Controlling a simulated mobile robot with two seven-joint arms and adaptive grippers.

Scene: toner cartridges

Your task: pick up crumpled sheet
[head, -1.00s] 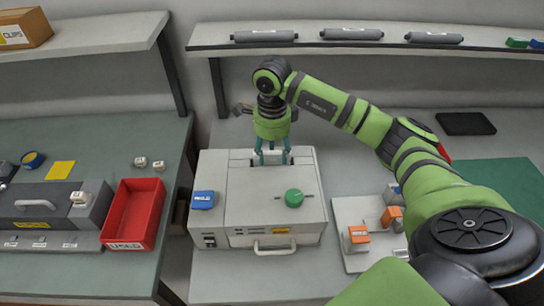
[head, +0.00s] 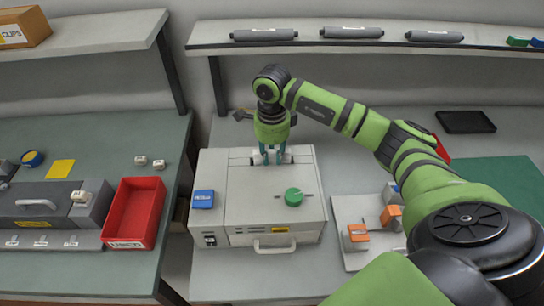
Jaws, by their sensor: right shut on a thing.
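My right gripper (head: 272,154) points down at the back of the beige printer-like machine (head: 250,215), over a slot in its top rear. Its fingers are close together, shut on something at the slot. What they hold is too small and too hidden to make out, though it fits where the crumpled sheet would be; no crumpled sheet shows clearly elsewhere. My left gripper is not in view.
The machine carries a blue block (head: 203,199) and a green knob (head: 294,197). A red bin (head: 135,213) stands on the left table. A white board with orange clamps (head: 358,235) lies right. A shelf (head: 300,45) with grey rollers runs behind.

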